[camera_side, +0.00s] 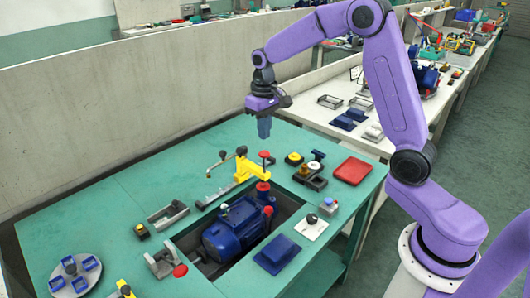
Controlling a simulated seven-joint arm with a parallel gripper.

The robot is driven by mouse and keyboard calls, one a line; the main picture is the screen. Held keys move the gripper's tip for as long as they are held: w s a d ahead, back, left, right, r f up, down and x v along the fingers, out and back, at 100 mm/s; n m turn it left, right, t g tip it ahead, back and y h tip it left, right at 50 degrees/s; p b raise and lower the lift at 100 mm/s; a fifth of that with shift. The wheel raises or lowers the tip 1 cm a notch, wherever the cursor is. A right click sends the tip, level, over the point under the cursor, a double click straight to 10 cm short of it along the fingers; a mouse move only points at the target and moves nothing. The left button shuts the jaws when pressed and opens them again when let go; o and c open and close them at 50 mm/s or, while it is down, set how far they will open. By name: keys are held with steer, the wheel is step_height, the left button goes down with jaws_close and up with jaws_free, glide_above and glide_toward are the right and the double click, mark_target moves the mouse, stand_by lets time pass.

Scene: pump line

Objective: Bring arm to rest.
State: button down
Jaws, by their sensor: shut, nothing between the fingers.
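My gripper (264,128) hangs from my purple arm above the back part of the green table (110,205). Its blue fingers point down and are shut with nothing between them. It is clear of the table top, with the yellow clamp (246,168) below and a little to the left of it. My arm is raised and bent, reaching in from the right. A blue pump motor (237,228) sits in a dark recess in the table, in front of my gripper.
A red tray (352,170) lies at the table's right. A dark blue block (277,254) and a white plate with a black knob (311,226) lie in front. A round grey tray (76,274) with blue parts is at front left. The back left of the table is bare.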

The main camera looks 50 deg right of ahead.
steer(key=s+a+r+n, duration=0.2)
steer(key=s+a+n, duration=0.2)
steer(key=s+a, duration=0.4)
steer(key=s+n, duration=0.8)
steer(key=s, duration=1.8)
steer(key=shift+d+f+n, duration=0.15)
steer(key=shift+d+n, duration=0.15)
steer(key=shift+d, duration=0.05)
